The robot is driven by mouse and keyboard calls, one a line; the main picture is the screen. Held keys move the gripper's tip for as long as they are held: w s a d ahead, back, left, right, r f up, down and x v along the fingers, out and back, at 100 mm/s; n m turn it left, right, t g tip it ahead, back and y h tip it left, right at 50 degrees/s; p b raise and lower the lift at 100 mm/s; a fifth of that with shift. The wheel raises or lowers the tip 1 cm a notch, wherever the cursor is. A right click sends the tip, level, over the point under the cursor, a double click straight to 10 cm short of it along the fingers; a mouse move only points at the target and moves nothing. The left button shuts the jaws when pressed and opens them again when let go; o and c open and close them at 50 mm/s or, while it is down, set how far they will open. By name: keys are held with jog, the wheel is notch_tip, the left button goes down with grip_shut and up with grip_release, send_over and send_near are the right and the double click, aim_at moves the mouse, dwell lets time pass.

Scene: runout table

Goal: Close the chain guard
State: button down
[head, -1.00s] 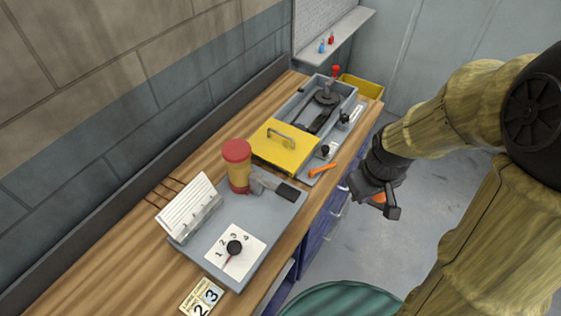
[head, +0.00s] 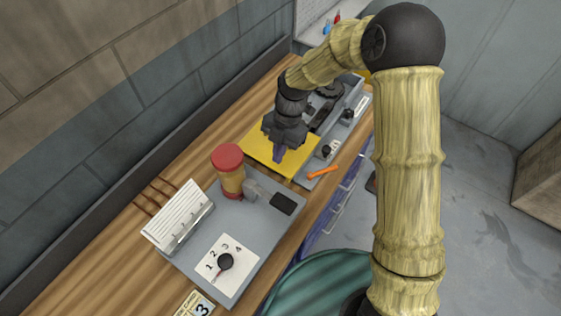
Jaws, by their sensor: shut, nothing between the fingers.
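The chain guard is a yellow cover (head: 260,148) lying flat over the near part of a grey machine box on the bench. The box's far part is uncovered, and a dark chain mechanism (head: 328,92) shows there, partly hidden by my arm. My gripper (head: 279,156) is over the yellow cover, pointing down, with its fingers shut and empty. The cover's handle is hidden behind my gripper, and I cannot tell whether the fingers touch it.
A red-topped yellow cylinder (head: 229,172) stands on a grey plate (head: 262,226) with a numbered dial (head: 225,262) and a white card rack (head: 176,215). An orange tool (head: 322,172) lies beside the cover. A green round surface (head: 315,285) is below the bench's front edge.

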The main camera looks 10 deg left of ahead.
aim_at(279, 170)
jog(key=shift+a, duration=0.2)
jog(key=shift+s, duration=0.15)
jog(key=p+x, duration=0.4)
jog(key=x, duration=0.5)
jog(key=shift+s+f, duration=0.1)
jog(key=shift+s, duration=0.15)
jog(key=shift+w+f+p, duration=0.2)
jog(key=shift+f+p, duration=0.05)
jog(key=shift+p, duration=0.1)
jog(key=shift+w+d+p, duration=0.2)
jog(key=shift+w+p, duration=0.15)
jog(key=shift+w, duration=0.2)
jog(key=shift+w+d+p, duration=0.25)
jog(key=shift+w+p, duration=0.1)
jog(key=shift+w, duration=0.2)
jog(key=shift+w+d+f, duration=0.1)
jog(key=shift+w+d, duration=0.15)
jog(key=shift+w, duration=0.3)
